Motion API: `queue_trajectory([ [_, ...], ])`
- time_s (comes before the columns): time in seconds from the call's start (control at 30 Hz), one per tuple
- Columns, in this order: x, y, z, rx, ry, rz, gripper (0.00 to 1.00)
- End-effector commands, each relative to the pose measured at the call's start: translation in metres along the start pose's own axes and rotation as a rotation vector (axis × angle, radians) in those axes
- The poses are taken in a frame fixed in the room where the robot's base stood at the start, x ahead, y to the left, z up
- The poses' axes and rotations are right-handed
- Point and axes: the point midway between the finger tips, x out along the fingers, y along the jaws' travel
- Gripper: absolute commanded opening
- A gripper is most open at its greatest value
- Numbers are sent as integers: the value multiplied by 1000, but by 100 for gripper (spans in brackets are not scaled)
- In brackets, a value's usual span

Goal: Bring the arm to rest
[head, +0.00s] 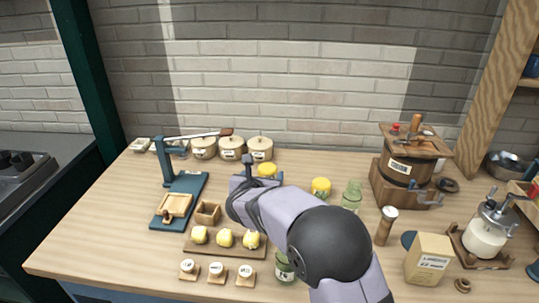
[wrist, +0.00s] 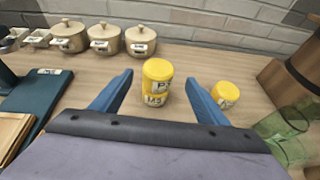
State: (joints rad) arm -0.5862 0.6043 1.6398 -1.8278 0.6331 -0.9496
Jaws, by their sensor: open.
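My gripper (head: 262,176) is over the middle of the table in the head view, partly hidden by my own arm. In the wrist view my gripper (wrist: 159,77) shows two blue fingers spread wide, with nothing held between them. Two stacked yellow tubs (wrist: 157,82) stand upright beyond and between the fingertips, apart from both fingers. The top yellow tub (head: 267,169) shows just past my gripper in the head view. Another yellow-lidded tub (wrist: 225,94) stands to the right of the right finger; it also shows in the head view (head: 321,187).
Lidded pots (head: 232,148) line the back. A blue-based press (head: 179,200) stands left, a board with yellow lumps (head: 225,239) in front. A green glass jar (head: 352,195), wooden churn (head: 407,165), pepper mill (head: 385,226) and carton (head: 428,259) stand right.

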Motion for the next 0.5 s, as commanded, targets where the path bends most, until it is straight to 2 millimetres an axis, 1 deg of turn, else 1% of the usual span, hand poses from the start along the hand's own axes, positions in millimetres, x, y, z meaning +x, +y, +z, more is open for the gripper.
queue_trajectory([
  [0.07, -3, -11, 9, 44, 7, -17, 68],
  [0.17, -11, -38, 26, 154, 24, -57, 68],
  [0.23, -20, -66, 41, 276, 40, -101, 68],
  [0.27, -25, -80, 48, 339, 47, -124, 68],
  [0.3, -33, -101, 58, 434, 56, -158, 68],
  [0.37, -49, -135, 70, 600, 69, -218, 68],
  [0.4, -61, -158, 75, 722, 77, -263, 68],
  [0.47, -82, -194, 75, 924, 89, -344, 68],
  [0.5, -96, -216, 68, 1056, 98, -405, 68],
])
